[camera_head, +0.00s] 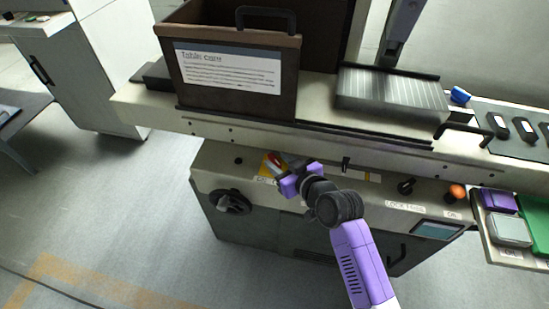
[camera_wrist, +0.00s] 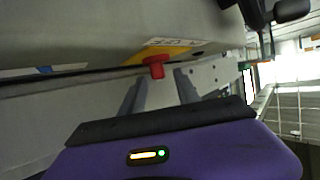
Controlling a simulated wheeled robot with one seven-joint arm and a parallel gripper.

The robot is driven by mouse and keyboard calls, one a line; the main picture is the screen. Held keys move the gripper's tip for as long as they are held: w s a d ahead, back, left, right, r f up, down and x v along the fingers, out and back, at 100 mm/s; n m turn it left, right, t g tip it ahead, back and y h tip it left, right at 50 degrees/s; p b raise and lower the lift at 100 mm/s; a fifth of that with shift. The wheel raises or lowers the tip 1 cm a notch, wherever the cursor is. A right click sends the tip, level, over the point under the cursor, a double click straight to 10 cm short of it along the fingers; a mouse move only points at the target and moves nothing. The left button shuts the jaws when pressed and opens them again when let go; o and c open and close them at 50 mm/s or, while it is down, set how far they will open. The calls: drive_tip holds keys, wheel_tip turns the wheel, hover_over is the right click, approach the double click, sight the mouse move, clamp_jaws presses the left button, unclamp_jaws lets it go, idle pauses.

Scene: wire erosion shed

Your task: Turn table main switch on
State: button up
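The main switch is a red handle (camera_head: 275,160) on a yellow plate (camera_head: 266,170) on the front panel of the machine table. In the wrist view the red handle (camera_wrist: 155,66) stands out from the yellow plate (camera_wrist: 176,53), with a white lettered label beside it. My gripper (camera_head: 284,164) is close in front of the switch, partly covering it in the head view. In the wrist view my gripper (camera_wrist: 160,80) is open, its two fingers apart. The red handle shows just beyond the fingertips, roughly between them. I cannot tell whether a finger touches it.
A black handwheel (camera_head: 232,202) is left on the panel. A black knob (camera_head: 406,187) and an orange button (camera_head: 457,191) are right. A brown box (camera_head: 232,72) and a grey ribbed block (camera_head: 390,92) stand above. Trays (camera_head: 507,230) jut out right. The floor in front is clear.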

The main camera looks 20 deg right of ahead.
drive_tip(key=shift+x, duration=1.35)
clamp_jaws()
